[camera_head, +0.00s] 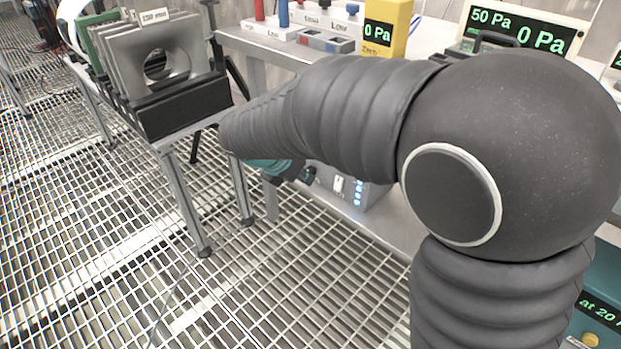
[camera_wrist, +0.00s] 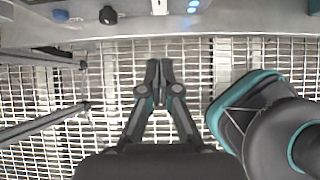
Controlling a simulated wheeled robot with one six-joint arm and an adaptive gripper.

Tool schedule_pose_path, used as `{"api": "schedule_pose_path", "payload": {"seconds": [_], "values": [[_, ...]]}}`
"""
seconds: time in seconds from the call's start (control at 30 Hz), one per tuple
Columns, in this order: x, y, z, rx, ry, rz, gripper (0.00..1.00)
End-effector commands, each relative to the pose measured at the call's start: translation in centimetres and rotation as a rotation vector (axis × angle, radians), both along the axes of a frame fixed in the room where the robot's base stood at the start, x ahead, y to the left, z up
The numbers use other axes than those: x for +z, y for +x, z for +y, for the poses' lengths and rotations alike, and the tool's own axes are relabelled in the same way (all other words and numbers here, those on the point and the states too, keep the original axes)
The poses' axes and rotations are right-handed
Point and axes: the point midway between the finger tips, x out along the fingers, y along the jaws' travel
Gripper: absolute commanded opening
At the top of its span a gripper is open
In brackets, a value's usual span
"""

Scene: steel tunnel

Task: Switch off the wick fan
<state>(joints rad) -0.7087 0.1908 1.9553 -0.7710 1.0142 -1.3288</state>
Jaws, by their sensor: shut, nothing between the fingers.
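A grey box with a white rocker switch (camera_head: 338,184) and a column of lit blue lights (camera_head: 358,192) sits low beside the bench. I cannot read a label naming it as the wick fan. In the wrist view its front runs along the top edge, with a black knob (camera_wrist: 108,15), a white switch (camera_wrist: 159,6) and blue lights (camera_wrist: 193,5). My gripper (camera_wrist: 158,68) is shut and empty, over the floor grating, apart from the panel and roughly in line with the switch. In the head view my arm hides most of the gripper.
A stand with a black rack (camera_head: 185,108) of grey plates is at the left. The bench (camera_head: 270,47) above carries a yellow gauge (camera_head: 385,28), coloured handles and a pressure display (camera_head: 520,30). Bench legs stand close by; the grating floor (camera_head: 90,240) is open at the left.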

Motion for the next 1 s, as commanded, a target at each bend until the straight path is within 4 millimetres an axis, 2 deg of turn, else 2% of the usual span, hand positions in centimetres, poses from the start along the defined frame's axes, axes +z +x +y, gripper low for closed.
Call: {"api": "schedule_pose_path", "payload": {"seconds": [0.37, 0.47, 0.57, 0.67, 0.8, 1.0], "values": [[0.2, -0.2, 0.2, 0.001, 0.000, 0.000, 0.00], [0.5, -0.4, -0.4, -0.028, 0.021, -0.008, 0.00], [1.4, -1.0, -2.5, -0.127, 0.089, -0.029, 0.00], [2.7, -2.4, -5.8, -0.309, 0.209, -0.067, 0.00], [4.4, -5.6, -11.0, -0.644, 0.424, -0.142, 0.00], [5.9, -11.1, -16.7, -1.135, 0.729, -0.259, 0.00]]}}
